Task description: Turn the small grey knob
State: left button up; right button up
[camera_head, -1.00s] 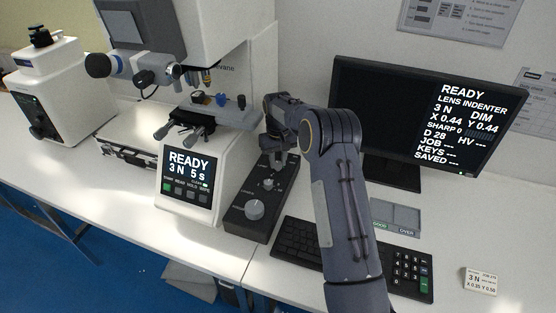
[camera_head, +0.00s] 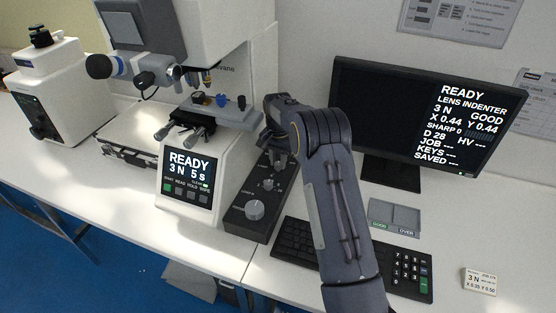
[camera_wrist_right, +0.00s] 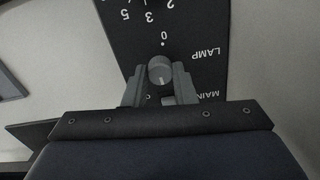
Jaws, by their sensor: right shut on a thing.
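The small grey knob (camera_wrist_right: 160,70) is between the fingertips of my right gripper (camera_wrist_right: 161,87) in the right wrist view, with the LAMP label and a 0 mark beside it. In the head view the knob (camera_head: 268,184) sits on the dark control box (camera_head: 240,222), partly covered by the fingers. My right gripper (camera_head: 270,178) comes down on it from above and is shut on it. A larger grey knob (camera_head: 254,209) is on the same box, nearer the front. My left gripper is not in view.
The tester (camera_head: 188,205) with its stage stands just left of the box; its display reads READY. A keyboard (camera_head: 300,246) lies to the right, under my arm. The monitor (camera_head: 425,125) stands behind, reading GOOD. A small card (camera_head: 480,281) lies far right.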

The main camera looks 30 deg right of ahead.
jog(key=shift+m, duration=0.4)
jog(key=o, duration=1)
